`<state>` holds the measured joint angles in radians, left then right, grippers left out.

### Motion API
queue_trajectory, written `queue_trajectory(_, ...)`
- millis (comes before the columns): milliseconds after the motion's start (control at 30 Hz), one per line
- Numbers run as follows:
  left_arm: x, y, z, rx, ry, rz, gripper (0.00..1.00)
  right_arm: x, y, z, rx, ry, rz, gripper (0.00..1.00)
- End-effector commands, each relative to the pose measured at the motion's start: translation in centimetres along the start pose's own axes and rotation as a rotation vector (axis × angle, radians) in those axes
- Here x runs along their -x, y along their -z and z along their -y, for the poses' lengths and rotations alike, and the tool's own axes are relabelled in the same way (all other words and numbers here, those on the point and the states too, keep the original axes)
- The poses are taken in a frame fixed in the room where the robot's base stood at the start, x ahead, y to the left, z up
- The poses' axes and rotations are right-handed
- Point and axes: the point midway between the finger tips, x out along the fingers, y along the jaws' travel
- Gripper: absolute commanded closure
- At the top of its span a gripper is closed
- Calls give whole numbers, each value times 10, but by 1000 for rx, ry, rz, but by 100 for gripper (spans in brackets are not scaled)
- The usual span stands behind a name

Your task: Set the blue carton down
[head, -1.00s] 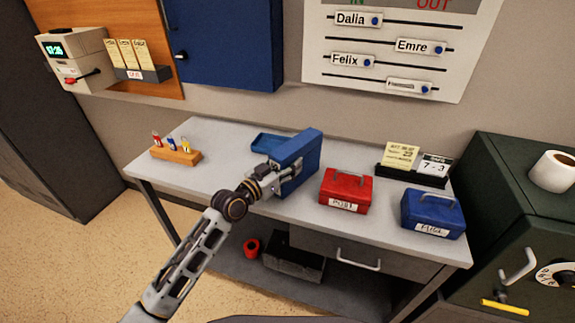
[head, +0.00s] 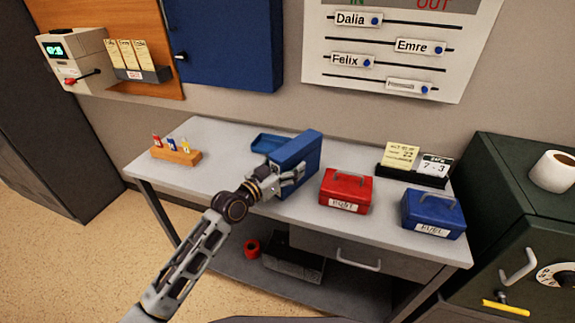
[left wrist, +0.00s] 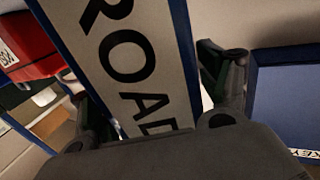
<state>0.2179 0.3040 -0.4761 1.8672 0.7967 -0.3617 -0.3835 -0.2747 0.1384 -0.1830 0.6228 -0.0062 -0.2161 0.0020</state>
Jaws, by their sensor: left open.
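My left gripper (head: 288,178) is at the carton's near side. In the left wrist view the open fingers (left wrist: 155,92) lie on either side of the carton, with a gap visible at the right finger. Whether the left finger touches it I cannot tell. The carton's base is partly hidden by the gripper in the head view. My right gripper is not in view.
A blue tray (head: 268,143) lies just left of the carton. A red box (head: 346,188) and a blue box labelled "FUEL" (head: 433,212) stand to the right. A wooden key-tag block (head: 176,156) is at the left. The desk's left front is clear.

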Motion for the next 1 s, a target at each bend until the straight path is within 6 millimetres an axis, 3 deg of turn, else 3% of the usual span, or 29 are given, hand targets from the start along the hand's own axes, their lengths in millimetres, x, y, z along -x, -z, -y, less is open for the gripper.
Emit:
queue_trajectory(367, 11, 1, 1, -1, 1, 1, 24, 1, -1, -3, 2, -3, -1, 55)
queue_trajectory(700, 45, 1, 1, 0, 1, 1, 24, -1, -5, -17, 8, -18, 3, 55)
queue_trajectory(1000, 75, 1, 0, -1, 1, 1, 24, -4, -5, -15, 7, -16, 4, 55)
